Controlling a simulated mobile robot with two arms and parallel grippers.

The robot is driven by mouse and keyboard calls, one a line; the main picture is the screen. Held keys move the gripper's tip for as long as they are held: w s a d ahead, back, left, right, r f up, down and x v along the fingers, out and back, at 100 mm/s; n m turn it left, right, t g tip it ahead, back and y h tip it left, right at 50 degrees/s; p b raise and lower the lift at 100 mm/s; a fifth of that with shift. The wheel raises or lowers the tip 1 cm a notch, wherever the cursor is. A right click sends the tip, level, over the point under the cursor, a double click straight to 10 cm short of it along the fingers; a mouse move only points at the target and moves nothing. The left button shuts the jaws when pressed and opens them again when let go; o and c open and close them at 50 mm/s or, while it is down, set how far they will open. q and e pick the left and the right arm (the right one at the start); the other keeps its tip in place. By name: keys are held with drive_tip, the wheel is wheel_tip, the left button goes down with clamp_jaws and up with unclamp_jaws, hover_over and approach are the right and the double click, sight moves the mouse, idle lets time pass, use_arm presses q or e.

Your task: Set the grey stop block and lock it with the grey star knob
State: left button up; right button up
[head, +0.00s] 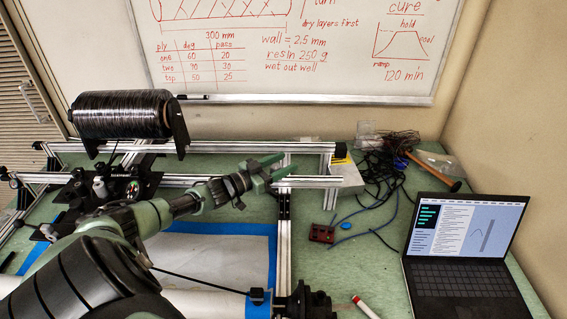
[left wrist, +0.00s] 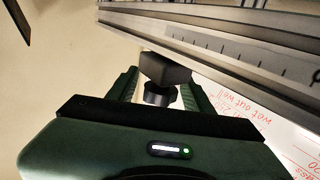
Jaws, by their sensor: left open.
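My left gripper (head: 285,166) reaches across the table to the aluminium rail at the back, its green fingers spread apart. In the left wrist view, the grey stop block (left wrist: 165,68) sits against the underside of the rail (left wrist: 225,45) as pictured. The dark grey star knob (left wrist: 158,95) projects from the block towards my gripper. The open fingers of the left gripper (left wrist: 158,80) lie on either side of the knob, with gaps visible. I cannot make out block or knob in the head view. My right gripper is not in view.
A black tow spool (head: 122,114) stands on the frame at the left. A white mandrel (head: 190,297) lies in front. Cables (head: 383,165), a hammer (head: 433,170) and an open laptop (head: 457,245) occupy the right. A whiteboard (head: 300,50) hangs behind.

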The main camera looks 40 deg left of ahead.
use_arm(q)
drive_tip(key=shift+w+d, duration=0.1)
drive_tip(key=shift+w, duration=0.05)
drive_tip(key=shift+c, duration=0.3)
clamp_jaws()
drive_tip(key=shift+a+n+g+y+p, duration=0.15)
drive_tip(key=shift+a+n+y+p, duration=0.15)
drive_tip(key=shift+n+y+p, duration=1.4)
drive_tip(key=shift+a+n+g+y+p, duration=0.25)
drive_tip(key=shift+n+y+p, duration=0.9)
drive_tip(key=shift+y, duration=1.15)
drive_tip(key=shift+a+n+g+y+p, duration=0.1)
drive_tip(key=shift+a+n+y+p, duration=0.25)
drive_tip(key=shift+n+y+p, duration=1.1)
drive_tip(key=shift+a+m+y+p, duration=0.1)
drive_tip(key=shift+m+y+p, duration=0.2)
drive_tip(key=shift+y, duration=0.35)
drive_tip(key=shift+o, duration=0.3)
unclamp_jaws()
